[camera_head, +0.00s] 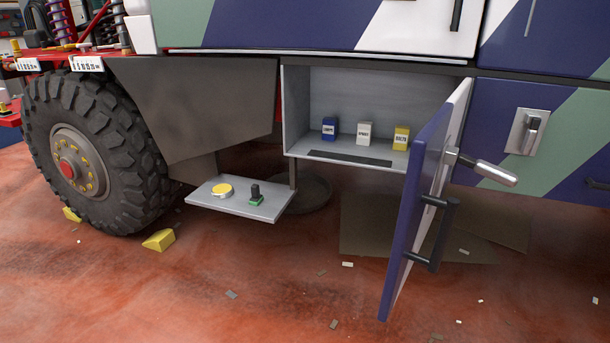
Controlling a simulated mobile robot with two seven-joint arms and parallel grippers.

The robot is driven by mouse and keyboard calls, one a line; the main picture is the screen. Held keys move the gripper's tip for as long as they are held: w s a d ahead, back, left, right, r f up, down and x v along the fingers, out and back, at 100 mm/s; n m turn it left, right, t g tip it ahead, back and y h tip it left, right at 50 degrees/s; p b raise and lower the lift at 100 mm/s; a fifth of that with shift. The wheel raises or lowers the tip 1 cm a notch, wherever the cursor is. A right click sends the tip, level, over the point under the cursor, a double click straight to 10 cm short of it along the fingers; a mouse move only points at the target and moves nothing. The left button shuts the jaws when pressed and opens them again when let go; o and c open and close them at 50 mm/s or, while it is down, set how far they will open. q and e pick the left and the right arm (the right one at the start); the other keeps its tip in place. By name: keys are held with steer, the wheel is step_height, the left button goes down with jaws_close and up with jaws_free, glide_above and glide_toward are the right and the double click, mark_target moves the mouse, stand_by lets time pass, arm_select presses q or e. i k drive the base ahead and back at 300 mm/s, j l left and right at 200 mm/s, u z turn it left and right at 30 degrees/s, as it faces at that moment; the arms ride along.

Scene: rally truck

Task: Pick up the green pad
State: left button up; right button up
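A small green pad (256,202) is on the light grey fold-out shelf (225,207) below the truck body. A dark upright knob or handle (255,190) stands on top of it. The pad is toward the right part of the shelf, apart from a round yellow disc (221,190) at its left. Neither of my grippers is in view.
An open compartment (352,90) holds blue, white and yellow boxes. Its door (416,205) swings out toward me at the right, with a black handle. A large wheel (90,150) stands left of the shelf. Yellow chocks (159,240) and small debris lie on the red floor.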

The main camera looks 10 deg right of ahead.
mark_target(257, 198)
steer(key=i+j, duration=0.1)
steer(key=i+j+z, duration=0.25)
steer(key=i+j, duration=0.15)
steer(key=i, duration=0.3)
steer(key=i+j+z, duration=0.3)
steer(key=i+j, duration=0.2)
steer(key=i, duration=0.15)
